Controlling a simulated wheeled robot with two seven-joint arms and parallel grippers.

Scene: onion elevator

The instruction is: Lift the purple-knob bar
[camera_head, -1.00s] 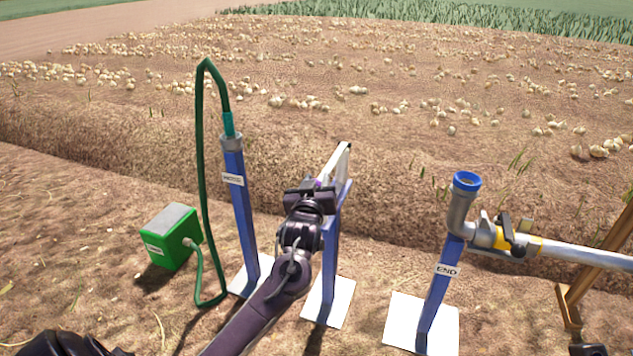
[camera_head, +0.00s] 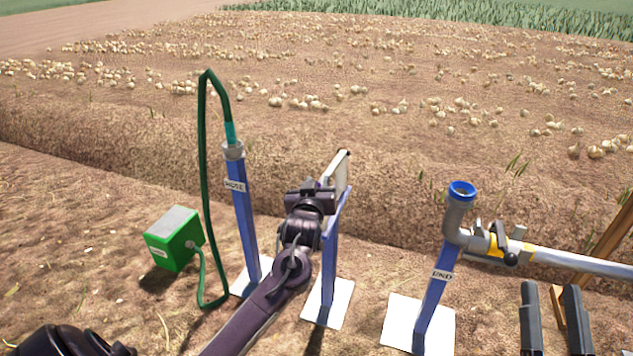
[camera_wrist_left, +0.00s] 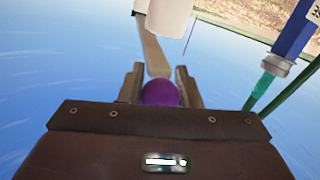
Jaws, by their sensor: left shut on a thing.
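The purple knob (camera_wrist_left: 160,93) sits between the two fingers of my left gripper (camera_wrist_left: 158,82) in the left wrist view, and the fingers are shut on it. A pale bar (camera_wrist_left: 154,48) runs away from the knob. In the head view my left gripper (camera_head: 312,190) is at the top of the middle blue post (camera_head: 329,265), and the pale bar (camera_head: 342,172) shows just beyond it. The knob is hidden there behind the gripper. My right gripper (camera_head: 550,287) shows at the lower right with its two dark fingers apart and empty.
The post with the green hose (camera_head: 201,180) stands left, by a green box (camera_head: 174,240). The END post (camera_head: 436,290) with a grey elbow pipe (camera_head: 457,212), a yellow-marked valve (camera_head: 497,243) and a long pipe (camera_head: 585,262) stands right. An onion field lies behind.

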